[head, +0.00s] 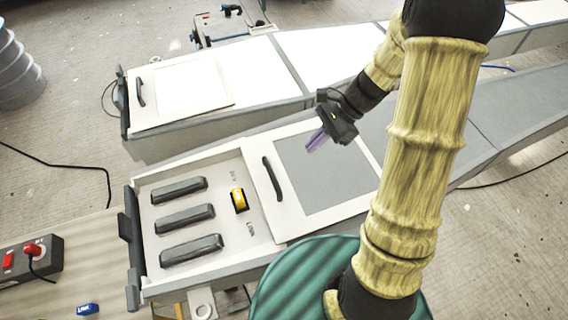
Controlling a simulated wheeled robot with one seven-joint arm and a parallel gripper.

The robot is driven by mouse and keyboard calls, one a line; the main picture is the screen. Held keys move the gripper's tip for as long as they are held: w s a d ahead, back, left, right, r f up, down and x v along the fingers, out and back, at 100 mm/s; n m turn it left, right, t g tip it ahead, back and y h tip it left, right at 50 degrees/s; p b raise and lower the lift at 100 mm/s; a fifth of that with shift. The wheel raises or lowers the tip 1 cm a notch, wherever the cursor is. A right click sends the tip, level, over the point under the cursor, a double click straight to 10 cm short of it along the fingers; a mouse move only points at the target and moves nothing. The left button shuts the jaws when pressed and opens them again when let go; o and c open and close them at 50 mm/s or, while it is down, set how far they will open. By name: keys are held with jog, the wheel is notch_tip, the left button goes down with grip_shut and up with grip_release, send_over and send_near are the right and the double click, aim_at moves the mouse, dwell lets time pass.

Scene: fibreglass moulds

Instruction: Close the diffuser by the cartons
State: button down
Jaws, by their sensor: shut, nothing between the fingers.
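Two long, low light housings lie side by side. On the near one, a framed grey panel with a dark bar handle (272,186), which looks like a diffuser (330,172), is slid back to the right. Its left end (200,215) is uncovered, showing several dark ribs and a yellow switch (239,200). On the far housing, a white panel (185,88) with a dark handle covers the left end. No cartons are recognisable, so I cannot tell which diffuser is by them. My gripper (317,141) is shut and empty, above the near panel, right of its handle.
A box with red switches (28,258) and a small blue tag (88,309) lie on a surface at lower left. A green ribbed object (300,285) is at the bottom. Black cables cross the floor. Grey ribbed drums (18,70) stand at upper left.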

send_near(283, 177)
jog(key=shift+s+a+f+p, duration=0.15)
jog(key=shift+s+a+p, duration=0.05)
jog(key=shift+a, duration=0.2)
jog(key=shift+s+a+f+p, duration=0.15)
jog(key=shift+s+a+p, duration=0.05)
jog(key=shift+a, duration=0.25)
jog(key=a, duration=0.2)
jog(key=s+a+f+p, duration=0.1)
jog(key=shift+a, duration=0.15)
jog(key=shift+a+f, duration=0.15)
jog(key=shift+a, duration=0.25)
jog(key=shift+a, duration=0.1)
